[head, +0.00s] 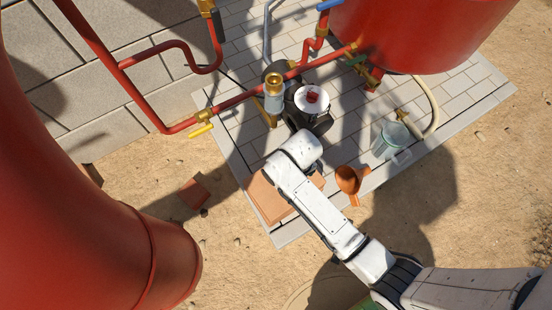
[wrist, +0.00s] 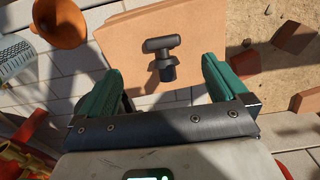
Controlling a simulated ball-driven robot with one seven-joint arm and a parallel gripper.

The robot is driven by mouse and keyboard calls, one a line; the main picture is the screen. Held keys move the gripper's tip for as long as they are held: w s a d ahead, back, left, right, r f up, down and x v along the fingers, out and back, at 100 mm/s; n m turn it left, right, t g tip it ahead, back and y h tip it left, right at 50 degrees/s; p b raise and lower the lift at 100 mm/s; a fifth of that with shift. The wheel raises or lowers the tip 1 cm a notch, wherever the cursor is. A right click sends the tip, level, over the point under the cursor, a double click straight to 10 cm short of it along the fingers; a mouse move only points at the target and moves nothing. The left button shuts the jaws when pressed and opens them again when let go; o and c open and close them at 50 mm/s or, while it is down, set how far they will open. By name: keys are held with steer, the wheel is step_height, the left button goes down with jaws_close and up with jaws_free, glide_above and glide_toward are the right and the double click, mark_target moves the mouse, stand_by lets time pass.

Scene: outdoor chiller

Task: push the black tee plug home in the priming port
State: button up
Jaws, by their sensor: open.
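The black tee plug (wrist: 160,45) is on a flat terracotta-coloured slab (wrist: 120,42) in the wrist view, its crossbar toward the top of the picture. I cannot tell whether it stands or lies. My gripper (wrist: 160,68) is open and empty, its green fingers on either side of the plug and apart from it. In the head view the slab (head: 265,203) shows beside my white arm, which hides the plug and gripper. A brass-topped fitting (head: 273,86) stands on the red pipe beside the dark pump (head: 308,118); I cannot tell whether it is the priming port.
An orange funnel (head: 347,180) and a clear vessel (head: 388,140) are right of my arm. A broken brick (head: 194,193) lies on the sand. Large red tanks stand left and upper right.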

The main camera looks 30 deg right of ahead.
steer(key=f, duration=0.1)
steer(key=f+b, duration=0.1)
steer(key=f, duration=0.1)
steer(key=f+b, duration=0.1)
steer(key=f, duration=0.1)
steer(key=shift+w+a+f, duration=0.2)
steer(key=shift+w, duration=0.15)
steer(key=shift+w+f+b, duration=0.15)
steer(key=shift+f+b, duration=1.45)
steer(key=shift+f, duration=1.25)
steer(key=shift+c, duration=0.2)
steer(key=c, duration=1.1)
steer(key=shift+r, duration=0.15)
